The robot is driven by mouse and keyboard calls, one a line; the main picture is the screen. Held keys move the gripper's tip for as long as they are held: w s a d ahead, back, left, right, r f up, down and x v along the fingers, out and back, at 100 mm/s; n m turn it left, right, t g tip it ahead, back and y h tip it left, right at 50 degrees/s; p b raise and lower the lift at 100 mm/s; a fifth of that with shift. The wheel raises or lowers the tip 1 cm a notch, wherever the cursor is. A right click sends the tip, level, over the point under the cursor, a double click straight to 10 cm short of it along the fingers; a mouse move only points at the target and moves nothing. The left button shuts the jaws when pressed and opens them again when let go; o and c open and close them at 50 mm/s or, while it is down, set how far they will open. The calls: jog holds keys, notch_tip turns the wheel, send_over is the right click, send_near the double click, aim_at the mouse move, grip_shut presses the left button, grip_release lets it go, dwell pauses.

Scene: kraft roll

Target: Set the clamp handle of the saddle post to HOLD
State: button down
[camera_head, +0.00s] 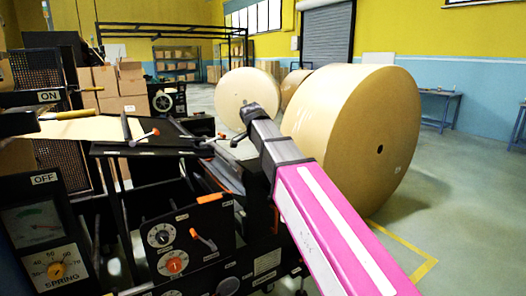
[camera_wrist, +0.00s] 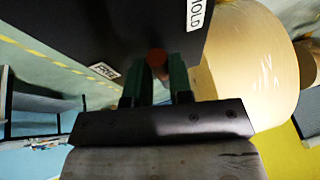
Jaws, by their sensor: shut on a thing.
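In the wrist view, my gripper (camera_wrist: 158,82) has its two green fingers closed around a handle with a dark red end (camera_wrist: 157,56), against a black panel (camera_wrist: 120,25). I take this to be the clamp handle; most of it is hidden between the fingers. A white label reading HOLD (camera_wrist: 199,13), cut by the top edge, is on the panel to the upper right. Another white label (camera_wrist: 103,70), too small to read, is to the left. In the head view, my pink arm reaches up to the machine, and the fingers and handle cannot be made out clearly.
A large kraft roll (camera_head: 365,125) stands right beside my forearm, with a smaller-looking roll (camera_head: 247,92) behind. Black machine panels with dials and an orange-tipped lever (camera_head: 204,240) lie left of my arm. Open floor (camera_head: 465,200) lies to the right.

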jog(key=c, duration=1)
grip_release()
jog(key=shift+c, duration=0.2)
jog(key=v, duration=1)
jog(key=shift+s+a+r, duration=0.15)
jog(key=shift+r, duration=0.2)
